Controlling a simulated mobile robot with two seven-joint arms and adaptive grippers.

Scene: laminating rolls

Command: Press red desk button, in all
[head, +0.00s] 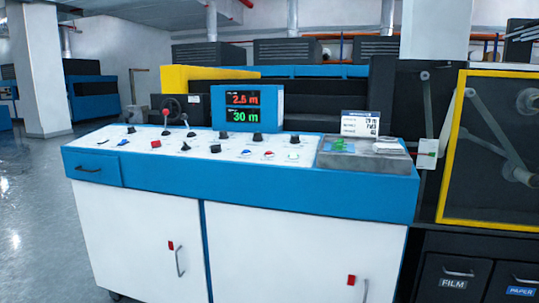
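A blue and white control desk (135,185) stands in the middle of the head view, with a white sloping top. A red square button (155,144) sits on the left part of this top, near the front. Neither of my grippers is in view, and nothing covers the red square button.
A display (245,106) reading 2.5 m and 30 m stands at the desk's back. A grey tray (385,162) and a small calendar-like card (360,123) are at the right end. A yellow-framed machine (447,150) and film and paper bins (453,284) stand right. Open floor (35,210) lies left.

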